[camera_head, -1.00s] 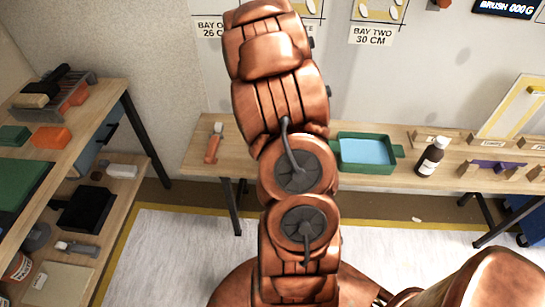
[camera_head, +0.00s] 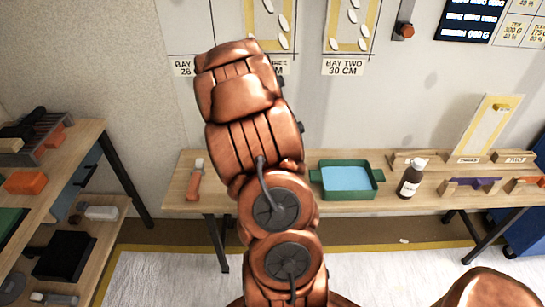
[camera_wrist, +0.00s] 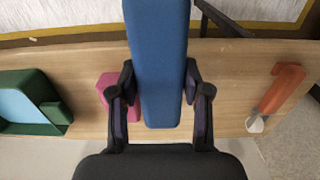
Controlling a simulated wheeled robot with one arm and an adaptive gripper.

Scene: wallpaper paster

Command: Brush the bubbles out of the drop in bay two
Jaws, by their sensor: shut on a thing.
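My gripper (camera_wrist: 160,82) is shut on a long blue object (camera_wrist: 158,45) in the wrist view, above the wooden bench. Its far end runs out of the picture, so I cannot tell whether it has bristles. In the head view my arm hides the gripper and the blue object.
On the bench (camera_head: 330,208) stand a green tray (camera_head: 328,193) with pale blue inside, a brown bottle (camera_head: 409,184) and an orange-handled tool (camera_head: 194,186). A pink object (camera_wrist: 104,88) lies near my gripper. Shelves (camera_head: 88,150) stand at the left. The pale floor (camera_head: 170,280) looks clear.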

